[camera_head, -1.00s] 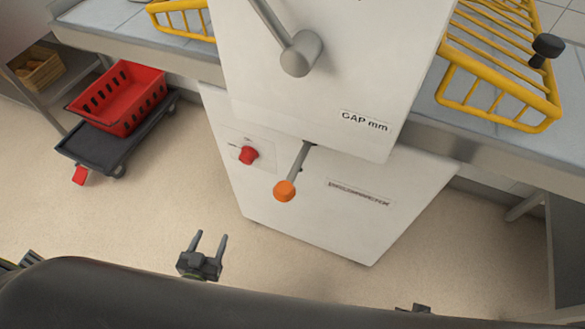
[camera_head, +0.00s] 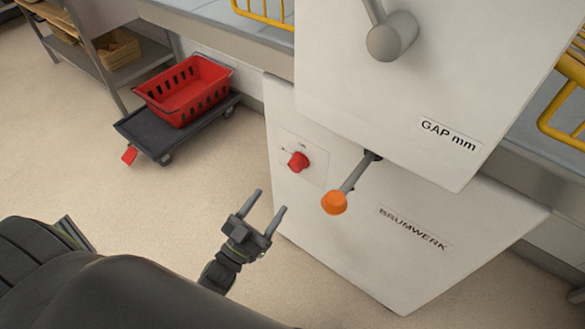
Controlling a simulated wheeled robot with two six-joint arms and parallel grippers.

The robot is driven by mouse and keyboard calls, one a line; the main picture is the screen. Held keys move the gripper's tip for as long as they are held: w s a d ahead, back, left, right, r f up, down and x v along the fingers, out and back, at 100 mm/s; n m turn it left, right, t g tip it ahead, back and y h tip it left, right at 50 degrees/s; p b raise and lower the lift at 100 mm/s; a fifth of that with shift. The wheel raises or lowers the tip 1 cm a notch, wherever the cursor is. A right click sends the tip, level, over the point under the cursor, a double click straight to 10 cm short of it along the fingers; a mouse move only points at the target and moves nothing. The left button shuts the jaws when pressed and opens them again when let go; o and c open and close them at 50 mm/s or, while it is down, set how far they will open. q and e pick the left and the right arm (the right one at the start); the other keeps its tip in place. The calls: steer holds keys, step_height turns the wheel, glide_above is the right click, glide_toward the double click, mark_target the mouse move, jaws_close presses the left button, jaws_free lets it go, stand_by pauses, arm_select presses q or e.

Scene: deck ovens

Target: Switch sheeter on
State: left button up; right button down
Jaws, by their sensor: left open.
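The sheeter (camera_head: 405,165) is a white machine with a "GAP mm" label and a "BRUMWERK" plate. A red rotary knob (camera_head: 298,162) sits on a small panel at the left of its lower front. A lever with an orange ball end (camera_head: 334,203) sticks out to the right of the knob. A grey handle (camera_head: 391,37) is on the upper part. My left gripper (camera_head: 265,209) is open and empty, below and left of the red knob in the picture and apart from it. My right gripper is not in view.
A red basket (camera_head: 187,95) sits on a dark wheeled dolly (camera_head: 147,128) at the left. Yellow wire guards (camera_head: 567,75) stand at the machine's sides. A shelf with wicker baskets (camera_head: 116,50) is at the back left. The floor before the machine is clear.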

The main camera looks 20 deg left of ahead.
mark_target(294, 168)
arm_select(q)
steer(key=x, duration=1.1)
steer(key=shift+w, duration=0.15)
steer(key=c, duration=0.8)
